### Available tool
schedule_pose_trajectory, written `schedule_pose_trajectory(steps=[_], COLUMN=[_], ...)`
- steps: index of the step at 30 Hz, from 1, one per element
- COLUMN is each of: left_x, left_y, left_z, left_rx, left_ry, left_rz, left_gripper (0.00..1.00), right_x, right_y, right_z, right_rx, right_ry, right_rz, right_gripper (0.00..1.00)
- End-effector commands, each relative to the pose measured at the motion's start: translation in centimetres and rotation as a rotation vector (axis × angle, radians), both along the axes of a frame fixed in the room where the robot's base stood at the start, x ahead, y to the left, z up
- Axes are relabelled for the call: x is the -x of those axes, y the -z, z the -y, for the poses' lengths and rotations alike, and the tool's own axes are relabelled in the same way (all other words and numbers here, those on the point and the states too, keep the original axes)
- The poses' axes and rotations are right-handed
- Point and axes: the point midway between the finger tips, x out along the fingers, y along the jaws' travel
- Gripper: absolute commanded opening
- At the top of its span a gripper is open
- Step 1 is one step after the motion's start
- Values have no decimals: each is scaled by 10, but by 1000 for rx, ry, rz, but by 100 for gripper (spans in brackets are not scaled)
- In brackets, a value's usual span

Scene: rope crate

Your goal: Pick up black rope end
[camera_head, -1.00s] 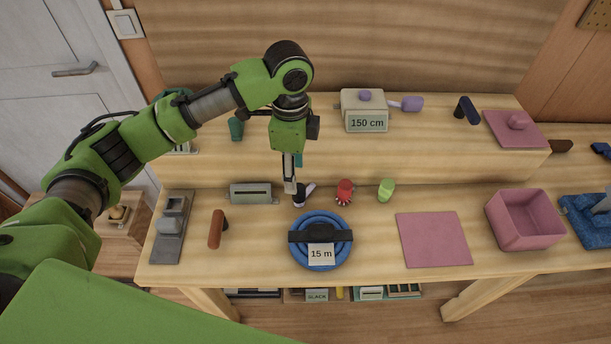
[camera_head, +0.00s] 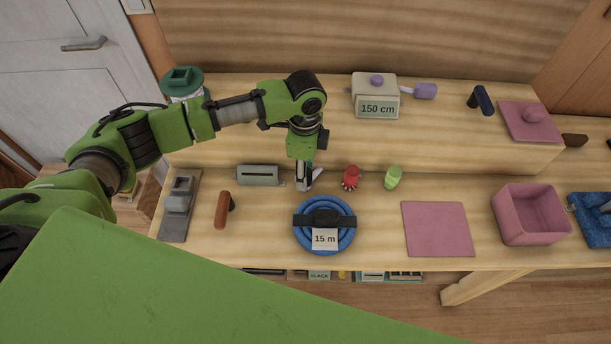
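A blue rope coil (camera_head: 349,228) with a dark strap and a "15 m" tag lies on the bench. My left gripper (camera_head: 304,186) points down just behind the coil, at the place of the small black piece with a pale tip. The pale tip (camera_head: 317,178) shows to the right of the fingers; the black part is mostly hidden by them. I cannot tell whether the fingers are closed on it. A red piece (camera_head: 351,177) and a light green piece (camera_head: 393,178) stand to the right, apart from the gripper. My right gripper is out of view.
A grey holder (camera_head: 260,175) and brown handle (camera_head: 222,210) are to the left. A flat pink mat (camera_head: 438,230) and open pink box (camera_head: 529,217) are to the right. A raised shelf behind bears a cream "150 cm" box (camera_head: 376,98) and a pink lid (camera_head: 528,122).

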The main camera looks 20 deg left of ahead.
Motion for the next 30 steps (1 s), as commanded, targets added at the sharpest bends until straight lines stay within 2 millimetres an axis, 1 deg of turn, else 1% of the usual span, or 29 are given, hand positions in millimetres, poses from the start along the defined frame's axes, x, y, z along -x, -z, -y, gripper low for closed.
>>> schedule_pose_trajectory(steps=[1, 3, 6, 9, 14, 15, 17, 18, 19, 30], left_x=[1, 0, 0, 0, 0, 0, 0, 0, 0, -1], left_y=[6, 17, 26, 30, 30, 30, 29, 29, 29, 27], left_z=[1, 1, 0, 0, 0, 0, 0, 0, 0, 1], left_rx=[-2, -1, -1, 0, 0, 0, 0, 0, 0, 0], left_ry=[0, -1, 1, 1, 1, 1, 1, 1, 1, 1], left_rz=[-4, -3, -1, 0, 0, 0, 0, 0, 0, 1], left_gripper=[44, 44, 44, 44, 44, 34, 18, 8, 0, 0], right_x=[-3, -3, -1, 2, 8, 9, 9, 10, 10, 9], right_y=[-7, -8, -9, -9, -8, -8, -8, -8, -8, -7], right_z=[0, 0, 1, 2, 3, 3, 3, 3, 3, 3], right_rx=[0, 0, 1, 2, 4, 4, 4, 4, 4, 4], right_ry=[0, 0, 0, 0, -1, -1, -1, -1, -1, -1], right_rz=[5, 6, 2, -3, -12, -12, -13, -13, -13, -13], right_gripper=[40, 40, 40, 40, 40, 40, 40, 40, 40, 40])
